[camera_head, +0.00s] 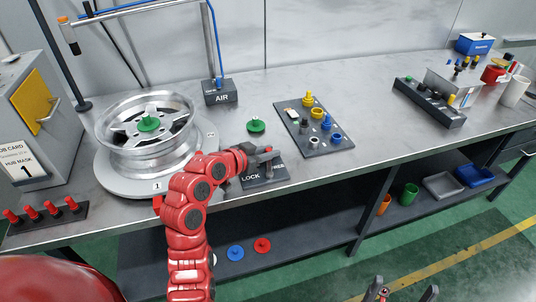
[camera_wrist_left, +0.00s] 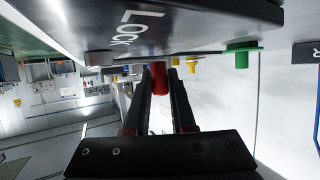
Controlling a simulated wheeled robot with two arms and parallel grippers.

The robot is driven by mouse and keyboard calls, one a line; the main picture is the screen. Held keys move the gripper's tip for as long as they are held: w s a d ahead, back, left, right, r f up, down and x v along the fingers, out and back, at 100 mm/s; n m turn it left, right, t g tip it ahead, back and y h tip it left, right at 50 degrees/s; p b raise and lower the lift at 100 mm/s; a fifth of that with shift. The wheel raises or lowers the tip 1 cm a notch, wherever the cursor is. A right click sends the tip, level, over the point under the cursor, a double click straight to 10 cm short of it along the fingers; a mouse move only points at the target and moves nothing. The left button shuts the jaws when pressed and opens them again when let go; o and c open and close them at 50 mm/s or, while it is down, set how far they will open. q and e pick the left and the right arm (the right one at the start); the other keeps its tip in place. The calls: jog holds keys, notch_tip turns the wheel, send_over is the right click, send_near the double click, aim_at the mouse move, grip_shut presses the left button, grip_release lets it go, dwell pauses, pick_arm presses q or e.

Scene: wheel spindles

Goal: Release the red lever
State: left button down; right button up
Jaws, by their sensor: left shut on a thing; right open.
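The dark lock box (camera_head: 262,181), lettered LOCK, stands at the front edge of the bench. It also shows overhead in the left wrist view (camera_wrist_left: 200,18). The red lever (camera_wrist_left: 159,79) hangs between the two fingers of my left gripper (camera_wrist_left: 159,84), which is shut on it. My right gripper (camera_head: 402,293) is open and empty at the bottom edge of the head view, away from the bench top.
A wheel (camera_head: 148,132) lies on a round turntable (camera_head: 190,179) left of the lock box. A green knobbed part (camera_head: 256,126) stands behind the box. A dark tray (camera_head: 330,140) of colored parts is to the right.

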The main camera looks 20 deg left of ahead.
pick_arm(q)
jog(key=c, duration=0.8)
grip_release()
jog(key=shift+o, duration=0.2)
jog(key=shift+s, duration=0.1)
jog(key=b+v, duration=0.1)
jog(key=v, duration=1.1)
jog(key=shift+a+r, duration=0.1)
jog(key=shift+a, duration=0.1)
jog(key=shift+s+a+r+b, duration=0.25)
jog(key=shift+s+a+b, duration=0.1)
jog(key=shift+s, duration=0.2)
jog(key=shift+b+v, duration=1.8)
jog(key=shift+b, duration=1.95)
jog(key=shift+s+d, duration=0.1)
jog(key=shift+d, duration=0.1)
